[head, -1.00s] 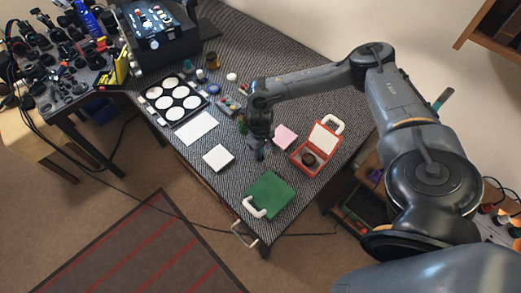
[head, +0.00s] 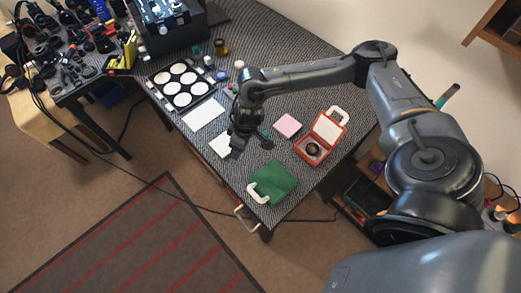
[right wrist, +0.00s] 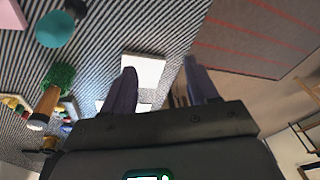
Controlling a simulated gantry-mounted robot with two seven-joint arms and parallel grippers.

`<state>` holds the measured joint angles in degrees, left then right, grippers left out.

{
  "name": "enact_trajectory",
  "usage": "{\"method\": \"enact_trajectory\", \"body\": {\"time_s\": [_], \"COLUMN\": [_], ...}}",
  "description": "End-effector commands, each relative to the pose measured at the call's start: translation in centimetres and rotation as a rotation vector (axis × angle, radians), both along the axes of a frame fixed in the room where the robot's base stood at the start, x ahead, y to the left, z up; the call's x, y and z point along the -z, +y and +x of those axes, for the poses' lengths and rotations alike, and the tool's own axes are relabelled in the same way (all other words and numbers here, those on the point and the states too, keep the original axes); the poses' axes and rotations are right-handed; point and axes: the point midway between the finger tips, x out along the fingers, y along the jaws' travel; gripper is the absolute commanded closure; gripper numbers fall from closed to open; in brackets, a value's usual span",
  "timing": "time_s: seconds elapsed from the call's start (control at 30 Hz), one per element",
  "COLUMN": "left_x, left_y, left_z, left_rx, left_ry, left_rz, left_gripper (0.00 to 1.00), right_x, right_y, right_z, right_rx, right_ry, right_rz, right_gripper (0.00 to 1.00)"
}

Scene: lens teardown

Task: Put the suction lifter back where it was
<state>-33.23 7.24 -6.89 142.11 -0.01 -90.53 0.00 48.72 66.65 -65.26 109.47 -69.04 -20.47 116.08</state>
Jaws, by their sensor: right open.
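A small teal round piece (right wrist: 55,29) with a black part (right wrist: 75,8) beside it stands on the table at the upper left of the right wrist view; it looks like the suction lifter, but I cannot be sure. In the head view a small dark and teal item (head: 267,142) stands just right of my right gripper. My right gripper (head: 236,152) is open and empty, apart from that item. In the right wrist view its two fingers (right wrist: 160,85) point towards a white square pad (right wrist: 143,70), with nothing between them. My left gripper is out of view.
A pink pad (head: 288,125), an open red case (head: 310,155) with a dark ring inside and a green case (head: 272,181) lie nearby. A black tray (head: 159,79) of white discs is at the left. A wooden-handled green brush (right wrist: 45,103) shows in the wrist view.

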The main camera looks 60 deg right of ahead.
Motion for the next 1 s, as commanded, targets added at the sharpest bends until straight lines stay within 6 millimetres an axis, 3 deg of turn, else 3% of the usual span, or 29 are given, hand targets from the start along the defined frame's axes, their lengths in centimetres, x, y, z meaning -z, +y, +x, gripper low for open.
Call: {"method": "enact_trajectory", "body": {"time_s": [0.03,0.2,0.3,0.4,0.5,0.6,0.8,1.0], "left_x": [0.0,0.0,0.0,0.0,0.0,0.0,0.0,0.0], "left_y": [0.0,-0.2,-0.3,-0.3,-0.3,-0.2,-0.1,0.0], "left_z": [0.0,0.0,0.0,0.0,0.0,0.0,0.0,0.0], "left_rx": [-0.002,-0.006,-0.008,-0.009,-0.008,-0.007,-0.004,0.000], "left_ry": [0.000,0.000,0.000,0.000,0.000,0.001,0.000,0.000], "left_rz": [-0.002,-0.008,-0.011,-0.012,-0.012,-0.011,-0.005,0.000], "left_gripper": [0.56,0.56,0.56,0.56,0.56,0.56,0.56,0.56], "right_x": [1.1,0.6,-1.2,-3.2,-4.6,-4.7,-2.6,-1.0], "right_y": [4.6,17.9,23.1,25.5,25.2,22.8,16.5,12.8], "right_z": [0.0,0.3,-0.1,-0.7,-1.4,-2.9,-8.3,-13.2], "right_rx": [-0.114,-0.384,-0.427,-0.400,-0.321,-0.228,-0.088,-0.032], "right_ry": [-0.055,-0.331,-0.475,-0.572,-0.602,-0.558,-0.347,-0.175], "right_rz": [0.039,0.142,0.169,0.158,0.113,0.049,-0.052,-0.085], "right_gripper": [0.42,0.42,0.42,0.42,0.42,0.42,0.42,0.42]}}
